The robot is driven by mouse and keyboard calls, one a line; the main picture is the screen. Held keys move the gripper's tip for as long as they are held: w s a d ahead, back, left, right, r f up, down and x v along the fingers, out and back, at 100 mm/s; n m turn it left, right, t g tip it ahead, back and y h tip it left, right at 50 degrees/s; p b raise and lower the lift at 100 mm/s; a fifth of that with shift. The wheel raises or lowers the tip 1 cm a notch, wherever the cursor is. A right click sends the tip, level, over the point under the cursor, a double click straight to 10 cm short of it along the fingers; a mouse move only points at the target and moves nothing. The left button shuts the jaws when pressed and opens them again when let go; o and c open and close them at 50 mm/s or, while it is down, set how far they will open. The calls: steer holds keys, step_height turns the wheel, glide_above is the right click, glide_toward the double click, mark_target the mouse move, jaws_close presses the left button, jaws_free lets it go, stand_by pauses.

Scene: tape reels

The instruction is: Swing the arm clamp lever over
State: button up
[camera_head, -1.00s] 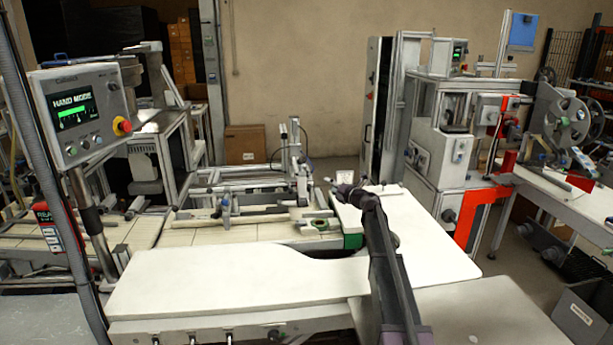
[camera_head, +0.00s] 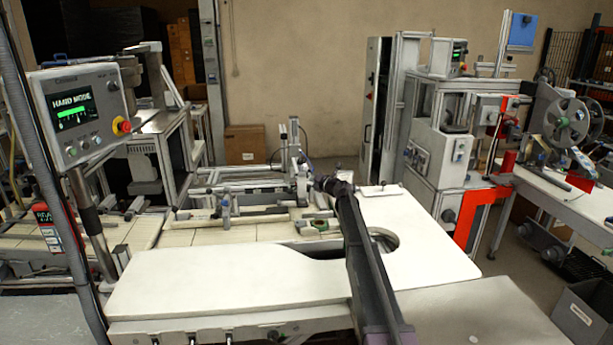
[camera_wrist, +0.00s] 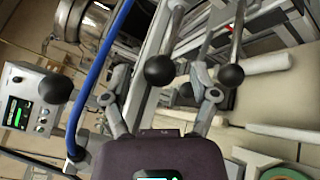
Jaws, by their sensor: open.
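Two metal levers with black ball knobs show in the wrist view: one knob (camera_wrist: 160,70) lies between my fingertips in the picture, the other knob (camera_wrist: 231,76) just right of my right finger. I cannot tell which one is the arm clamp lever. My gripper (camera_wrist: 161,84) is open, its fingers spread either side of the nearer-centred knob; contact is not visible. In the head view my gripper (camera_head: 322,183) is beside the upright clamp mechanism (camera_head: 298,170) at the back of the white table. The levers are too small to make out there.
A control panel (camera_head: 82,110) reading "HAND MODE" stands at the left. A blue hose (camera_wrist: 100,75) passes close left of my fingers in the wrist view. The white tabletop (camera_head: 230,280) is mostly bare.

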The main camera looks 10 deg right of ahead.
steer(key=shift+w+a, duration=0.4)
steer(key=shift+w, duration=0.2)
